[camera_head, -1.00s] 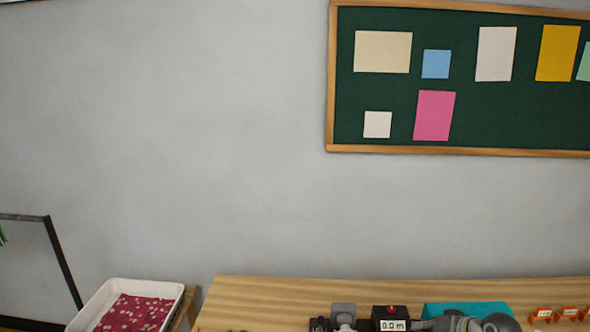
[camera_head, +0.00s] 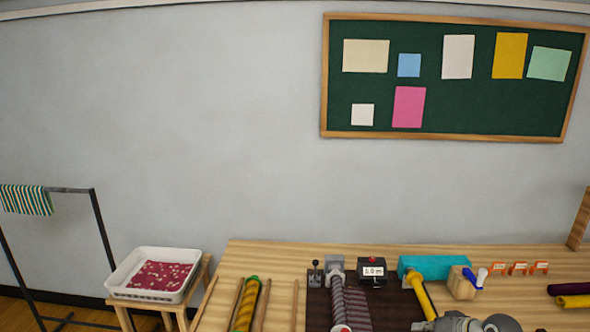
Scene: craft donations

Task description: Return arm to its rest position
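A grey part of one of my arms shows at the bottom edge, right of centre, in front of the wooden table (camera_head: 535,300). Only a rounded link or joint of it is visible, with no fingers in sight. No other part of my arms shows. Neither gripper can be seen, so whether they are open or hold something is hidden.
The table bears a counter box (camera_head: 373,271), a striped roll (camera_head: 338,303), a teal block (camera_head: 435,267), a yellow-green roll (camera_head: 245,305) and orange tags (camera_head: 518,268). Left stands a white tray (camera_head: 118,278) on a stool and a rack (camera_head: 100,220) with striped cloth. A pinboard (camera_head: 450,135) hangs behind.

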